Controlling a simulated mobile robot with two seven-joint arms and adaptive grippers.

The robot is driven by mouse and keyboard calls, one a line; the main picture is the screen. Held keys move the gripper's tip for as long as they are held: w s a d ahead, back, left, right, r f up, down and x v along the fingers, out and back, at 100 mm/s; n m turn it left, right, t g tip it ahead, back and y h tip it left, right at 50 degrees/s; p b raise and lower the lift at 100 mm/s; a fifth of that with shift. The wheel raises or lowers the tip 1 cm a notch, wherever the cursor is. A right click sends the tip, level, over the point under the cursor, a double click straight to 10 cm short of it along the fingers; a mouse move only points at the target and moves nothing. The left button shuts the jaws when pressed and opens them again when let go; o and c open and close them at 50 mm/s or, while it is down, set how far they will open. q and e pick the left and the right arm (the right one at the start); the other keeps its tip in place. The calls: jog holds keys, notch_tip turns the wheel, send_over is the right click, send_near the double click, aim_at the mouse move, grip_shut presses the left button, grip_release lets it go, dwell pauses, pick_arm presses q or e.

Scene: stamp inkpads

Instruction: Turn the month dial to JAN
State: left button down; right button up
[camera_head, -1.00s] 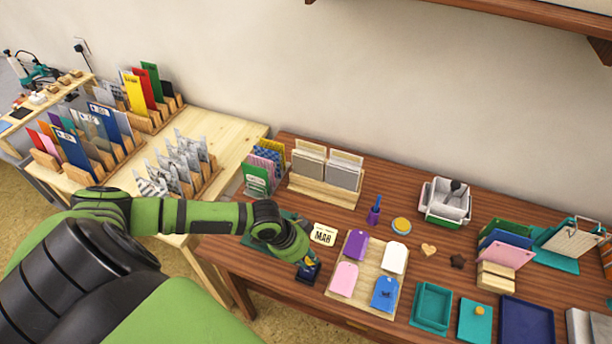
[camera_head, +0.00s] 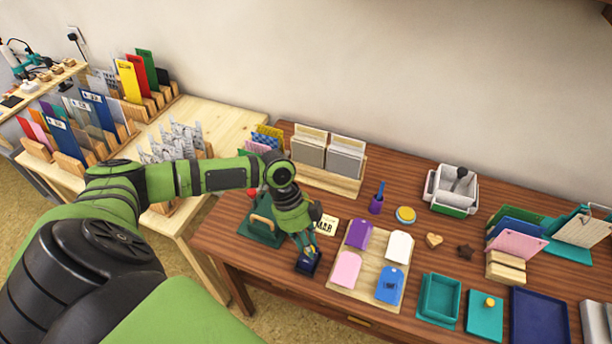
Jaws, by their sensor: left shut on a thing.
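A cream sign reading MAR (camera_head: 327,226) stands on the brown table, its left part covered by my left gripper. A small dark blue block (camera_head: 309,265) sits at the table's front edge, left of the wooden tag board. My left gripper (camera_head: 307,250) points down with its fingers shut at the top of this block. The fingers hide what they hold, so I cannot make out a dial. A green device with a wooden handle (camera_head: 262,221) and a red knob (camera_head: 251,192) stands just left of the gripper. My right gripper is not in view.
A wooden board (camera_head: 376,258) with purple, white, pink and blue tags lies right of the block. Behind are a wooden card rack (camera_head: 338,183) and a purple pen holder (camera_head: 376,205). Teal trays (camera_head: 421,313) are at the right. My left forearm crosses over the side table (camera_head: 229,128).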

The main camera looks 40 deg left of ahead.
pick_arm(q)
jog(key=m+b, duration=0.1)
jog(key=m, duration=0.1)
jog(key=m+g+b, duration=0.1)
jog(key=m, duration=0.1)
jog(key=shift+w+f+m+g+y, duration=0.2)
jog(key=shift+m+g+y, duration=0.1)
jog(key=shift+y, duration=0.1)
jog(key=m+g+y+b, duration=0.1)
jog(key=m, duration=0.3)
jog(key=shift+d+r+m, duration=0.1)
jog(key=shift+m, duration=0.3)
jog(key=c, duration=1)
grip_release()
jog(key=shift+w, duration=0.1)
jog(key=shift+c, duration=0.2)
jog(key=shift+r, duration=0.1)
jog(key=v, duration=1.2)
jog(key=shift+w+g, duration=0.25)
jog(key=shift+g, duration=0.05)
